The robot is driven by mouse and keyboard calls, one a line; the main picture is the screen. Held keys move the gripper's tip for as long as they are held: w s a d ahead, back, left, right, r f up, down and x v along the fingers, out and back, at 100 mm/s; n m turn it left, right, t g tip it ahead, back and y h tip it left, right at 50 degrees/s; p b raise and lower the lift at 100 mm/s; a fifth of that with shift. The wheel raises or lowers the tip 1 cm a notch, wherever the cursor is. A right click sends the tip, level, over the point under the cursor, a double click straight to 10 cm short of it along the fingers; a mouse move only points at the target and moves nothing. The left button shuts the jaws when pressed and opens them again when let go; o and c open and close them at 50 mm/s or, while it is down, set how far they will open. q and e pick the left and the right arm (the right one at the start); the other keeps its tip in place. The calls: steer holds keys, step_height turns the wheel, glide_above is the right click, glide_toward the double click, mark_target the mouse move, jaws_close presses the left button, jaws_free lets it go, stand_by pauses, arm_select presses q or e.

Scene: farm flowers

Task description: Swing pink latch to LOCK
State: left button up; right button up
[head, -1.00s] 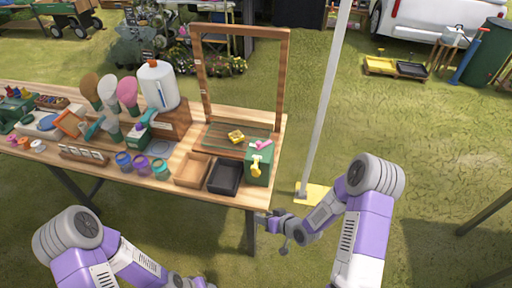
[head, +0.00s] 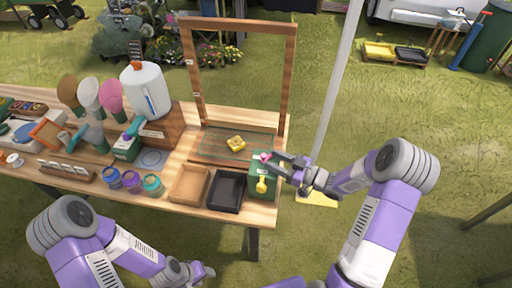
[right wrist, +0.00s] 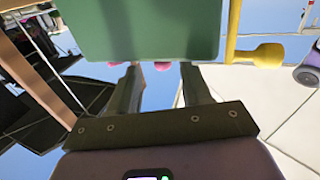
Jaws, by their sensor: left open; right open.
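The green box (head: 258,178) stands at the table's right end. Its pink latch (head: 265,156) is at the top, and a yellow knobbed lever (head: 262,186) is on its front. My right gripper (head: 277,160) is open beside the box at the pink latch. In the right wrist view, pink ends of the latch (right wrist: 162,65) show below the green box (right wrist: 140,30), between and near the two fingertips (right wrist: 162,72). Contact cannot be told, and any LOCK marking is not readable. My left gripper (head: 207,271) is open and low in front of the table, away from the box.
A black tray (head: 228,207) and a wooden tray (head: 176,196) sit left of the box. A wooden frame (head: 187,75) stands behind, with a yellow piece (head: 236,144) at its base. A white pole (head: 336,95) rises right of the table.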

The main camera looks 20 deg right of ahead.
mark_target(266, 158)
steer(key=shift+x, duration=3.15)
steer(key=shift+s+a, duration=0.1)
jaws_close()
